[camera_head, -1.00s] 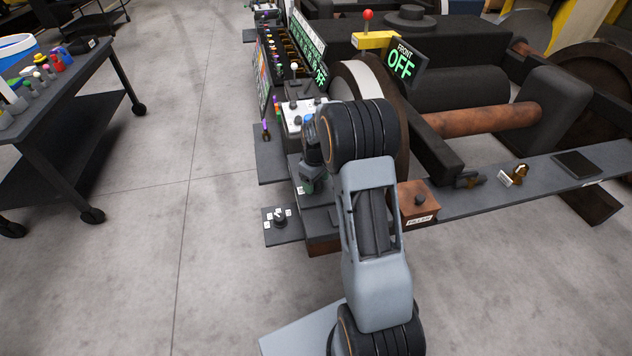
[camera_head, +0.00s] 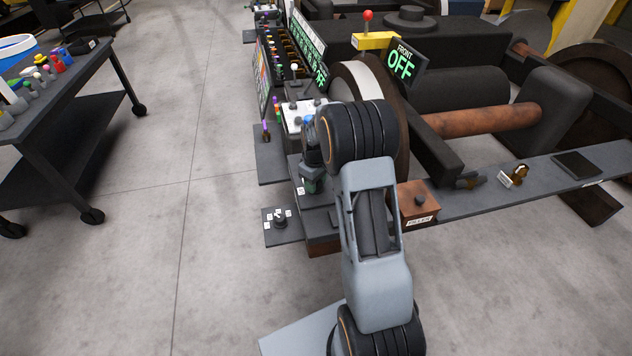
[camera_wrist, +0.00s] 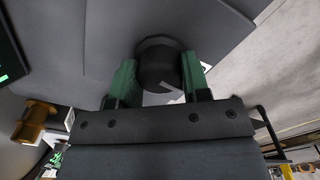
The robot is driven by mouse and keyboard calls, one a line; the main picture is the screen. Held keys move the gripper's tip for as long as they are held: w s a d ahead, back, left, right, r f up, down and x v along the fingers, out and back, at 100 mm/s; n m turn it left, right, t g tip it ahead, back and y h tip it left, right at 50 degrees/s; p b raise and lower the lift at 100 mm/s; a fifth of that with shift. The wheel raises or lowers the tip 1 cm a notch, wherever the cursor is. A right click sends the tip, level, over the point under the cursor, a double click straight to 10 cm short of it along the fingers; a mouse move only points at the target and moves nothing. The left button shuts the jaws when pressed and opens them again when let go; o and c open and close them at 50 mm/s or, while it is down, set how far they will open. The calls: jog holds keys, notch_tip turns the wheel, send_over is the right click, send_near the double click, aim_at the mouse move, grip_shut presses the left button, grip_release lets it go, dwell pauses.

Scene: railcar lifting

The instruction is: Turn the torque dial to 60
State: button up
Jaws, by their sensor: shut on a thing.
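My gripper (camera_wrist: 158,76) has green fingers on either side of a dark round knob (camera_wrist: 157,64), which appears to be the torque dial, and is shut on it. The knob stands on a grey surface, and a short white mark shows on its lower right edge. Its label and any scale numbers cannot be read. In the head view my gripper (camera_head: 314,184) points down over a dark ledge on the left side of the machine. The knob is hidden there by the gripper and arm.
A brown box (camera_head: 417,203) with a black knob stands to the right. A brass piece (camera_head: 517,175) lies on the grey shelf. A tool cart (camera_head: 60,130) is at left, with clear floor between.

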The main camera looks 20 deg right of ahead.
jog(key=shift+m, duration=0.3)
jog(key=m, duration=0.5)
jog(key=shift+m+p, duration=0.3)
jog(key=shift+p, duration=0.05)
jog(key=m, duration=0.5)
jog(key=shift+m, duration=0.4)
jog(key=o, duration=0.9)
jog(key=shift+o, duration=0.2)
jog(key=shift+r, duration=0.1)
notch_tip(320, 180, up, 14)
jog(key=p, duration=0.1)
jog(key=shift+f+p, duration=0.2)
jog(key=shift+p, duration=0.1)
